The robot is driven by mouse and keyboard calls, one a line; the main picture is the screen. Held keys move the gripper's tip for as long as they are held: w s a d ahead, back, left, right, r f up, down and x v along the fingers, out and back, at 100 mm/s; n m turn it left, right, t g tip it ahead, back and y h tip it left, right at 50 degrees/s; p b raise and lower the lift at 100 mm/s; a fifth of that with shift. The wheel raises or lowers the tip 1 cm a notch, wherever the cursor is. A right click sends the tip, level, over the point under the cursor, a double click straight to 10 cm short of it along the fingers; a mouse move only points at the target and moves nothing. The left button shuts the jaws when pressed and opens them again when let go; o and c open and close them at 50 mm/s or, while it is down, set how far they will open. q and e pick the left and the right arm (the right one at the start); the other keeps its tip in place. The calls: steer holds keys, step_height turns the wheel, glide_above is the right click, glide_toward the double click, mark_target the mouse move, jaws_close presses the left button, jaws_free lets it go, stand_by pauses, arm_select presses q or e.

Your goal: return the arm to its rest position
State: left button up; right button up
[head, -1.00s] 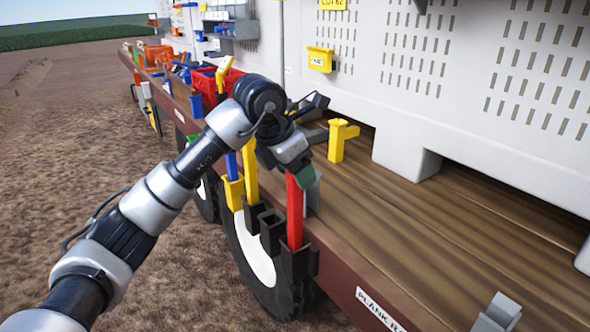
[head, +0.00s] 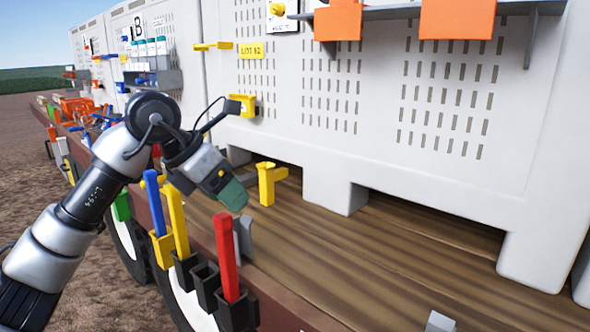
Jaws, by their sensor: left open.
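My left arm comes in from the lower left in the head view. Its gripper (head: 228,190) hangs above the wooden deck edge, with a green part at its tip. It is open and seems to hold nothing. The red bar (head: 224,250) stands upright in a black holder (head: 238,312) on the deck's side, below the gripper and apart from it. A grey piece (head: 244,240) is right beside the bar. My right gripper is not in view.
A yellow piece (head: 267,185) stands on the wooden deck (head: 385,250), just right of my gripper. Yellow (head: 179,222) and blue (head: 157,205) bars stand in holders to the left. White perforated crates (head: 350,150) rise behind. The deck's front right is mostly clear.

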arm_select(q)
steer(key=s+d+f+n+h, duration=0.1)
steer(key=s+d+n+h, duration=0.15)
steer(key=d+h, duration=0.45)
steer(key=s+d+f+n+h, duration=0.1)
steer(key=s+d+f+h, duration=0.15)
steer(key=d+h, duration=0.45)
steer(key=s+a+f+n+t+y, duration=0.1)
steer(key=a+f+n+t+y, duration=0.8)
steer(key=n, duration=0.8)
steer(key=s+a+f+n+t+y, duration=0.1)
steer(key=a+f+n+t+y, duration=0.65)
steer(key=n, duration=1.05)
steer(key=s+a+f+n+g+y, duration=0.2)
steer(key=s+f+g, duration=0.6)
steer(key=s+f, duration=0.3)
steer(key=s+a+f+n+g+y, duration=0.1)
steer(key=s+f+n+g, duration=0.1)
steer(key=s+f+g, duration=0.9)
steer(key=s+f+t, duration=0.1)
steer(key=s+f, duration=0.1)
steer(key=f, duration=1.1)
steer(key=s+f, duration=0.2)
steer(key=f, duration=1.2)
steer(key=s+a+f+g, duration=0.1)
steer(key=s+a+f, duration=0.2)
steer(key=s+f, duration=1.1)
steer(key=shift+s, duration=0.45)
